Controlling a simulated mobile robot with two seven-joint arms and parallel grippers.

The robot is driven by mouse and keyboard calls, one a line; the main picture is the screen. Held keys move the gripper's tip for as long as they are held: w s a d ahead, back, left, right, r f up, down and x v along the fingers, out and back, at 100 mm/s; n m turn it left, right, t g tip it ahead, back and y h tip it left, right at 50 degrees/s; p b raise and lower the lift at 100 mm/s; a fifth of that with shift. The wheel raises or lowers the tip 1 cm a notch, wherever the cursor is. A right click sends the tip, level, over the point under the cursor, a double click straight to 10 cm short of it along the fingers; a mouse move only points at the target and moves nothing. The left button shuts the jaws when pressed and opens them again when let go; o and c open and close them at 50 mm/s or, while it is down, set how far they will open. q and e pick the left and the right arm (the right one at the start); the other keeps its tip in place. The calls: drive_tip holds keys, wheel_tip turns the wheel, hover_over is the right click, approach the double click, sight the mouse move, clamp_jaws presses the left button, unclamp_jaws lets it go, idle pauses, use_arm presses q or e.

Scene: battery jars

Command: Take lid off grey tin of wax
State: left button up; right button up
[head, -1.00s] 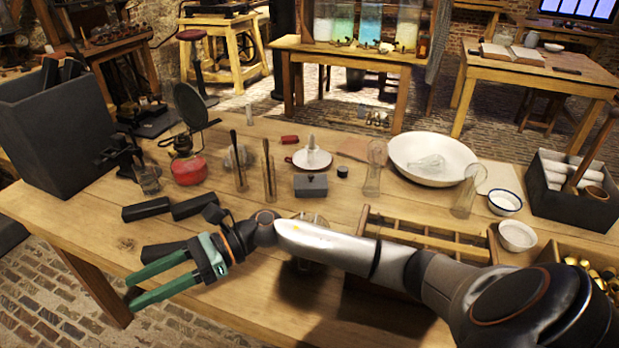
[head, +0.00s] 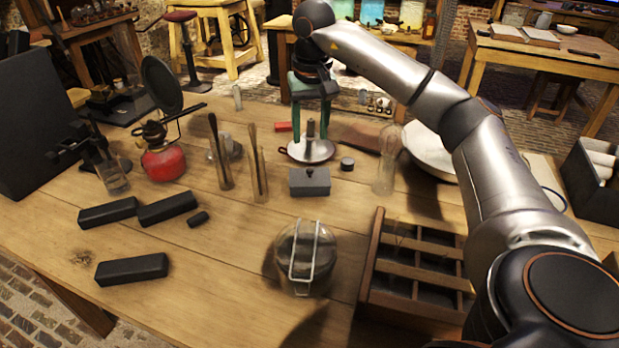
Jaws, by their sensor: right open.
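The grey tin (head: 310,187) is a small box in the middle of the table. Its lid (head: 310,174) is on, with a small knob on top. My right gripper (head: 310,136) points down behind the tin, its green fingers apart and empty. In the picture the fingers are on either side of the candle (head: 311,129) on its pale dish (head: 322,152); I cannot tell how high above the dish they are. My left gripper is not in view.
A small dark cap (head: 347,163) and a glass chimney (head: 387,165) stand right of the tin. Glass tubes (head: 259,180) and a red burner (head: 164,163) are left. A clip-top jar (head: 305,260) and wooden rack (head: 375,270) are nearer.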

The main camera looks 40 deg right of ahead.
drive_tip(key=b, duration=0.1)
hover_over(310, 169)
drive_tip(key=f, duration=0.5)
drive_tip(key=shift+s+a+f, duration=0.15)
drive_tip(key=shift+s+a, duration=0.1)
drive_tip(key=shift+a, duration=0.05)
wheel_tip(310, 169, down, 3)
drive_tip(key=shift+d+r+b, duration=0.15)
drive_tip(key=shift+b, duration=0.3)
drive_tip(key=shift+w+f, duration=0.1)
drive_tip(key=shift+f, duration=0.7)
drive_tip(key=c, duration=0.8)
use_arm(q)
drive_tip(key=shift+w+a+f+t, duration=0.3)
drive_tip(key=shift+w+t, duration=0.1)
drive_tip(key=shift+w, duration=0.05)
use_arm(e)
clamp_jaws()
